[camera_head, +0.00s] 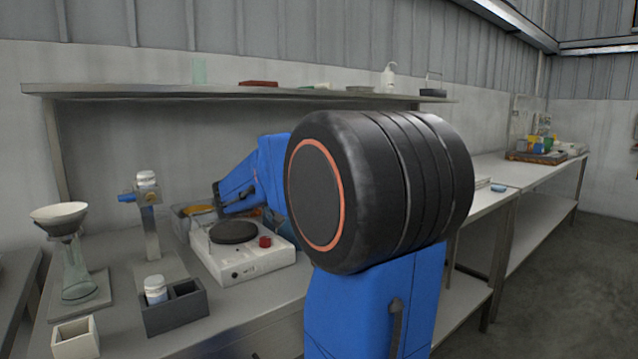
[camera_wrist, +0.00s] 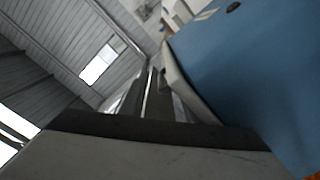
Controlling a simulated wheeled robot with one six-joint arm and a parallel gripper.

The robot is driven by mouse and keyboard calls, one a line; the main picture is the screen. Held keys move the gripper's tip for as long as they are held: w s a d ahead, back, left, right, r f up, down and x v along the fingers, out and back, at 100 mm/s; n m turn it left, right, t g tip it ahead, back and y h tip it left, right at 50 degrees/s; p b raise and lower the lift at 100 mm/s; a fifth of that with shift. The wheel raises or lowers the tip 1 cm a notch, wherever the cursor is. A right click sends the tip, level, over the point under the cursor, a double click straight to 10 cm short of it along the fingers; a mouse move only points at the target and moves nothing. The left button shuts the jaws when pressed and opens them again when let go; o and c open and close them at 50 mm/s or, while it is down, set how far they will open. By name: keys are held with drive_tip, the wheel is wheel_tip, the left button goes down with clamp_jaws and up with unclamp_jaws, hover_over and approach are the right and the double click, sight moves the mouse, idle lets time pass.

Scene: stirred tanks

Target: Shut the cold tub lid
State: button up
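The cold tub is mostly hidden in the head view behind my arm's large black joint. A small dark blue patch (camera_head: 277,222) beside the hot plate may be part of it. In the wrist view a broad blue surface (camera_wrist: 255,75) fills the right side, very close; it may be the tub or its lid, but I cannot tell which. A pale grey edge runs along its left side. My gripper is not clear in the head view. In the wrist view dark parts (camera_wrist: 158,105) in the middle may be its fingers; their opening cannot be made out.
A white hot plate (camera_head: 245,258) with a dark round top and red knob stands on the bench. Left of it are a stand with a bottle (camera_head: 147,190), a grey two-cell holder (camera_head: 175,310) and a funnel on a flask (camera_head: 62,225). A shelf (camera_head: 150,91) runs above.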

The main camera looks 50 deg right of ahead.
drive_tip(key=shift+f, duration=0.35)
drive_tip(key=shift+w+a, duration=0.15)
drive_tip(key=shift+a, duration=0.35)
drive_tip(key=v, duration=1.1)
drive_tip(key=shift+r, duration=0.2)
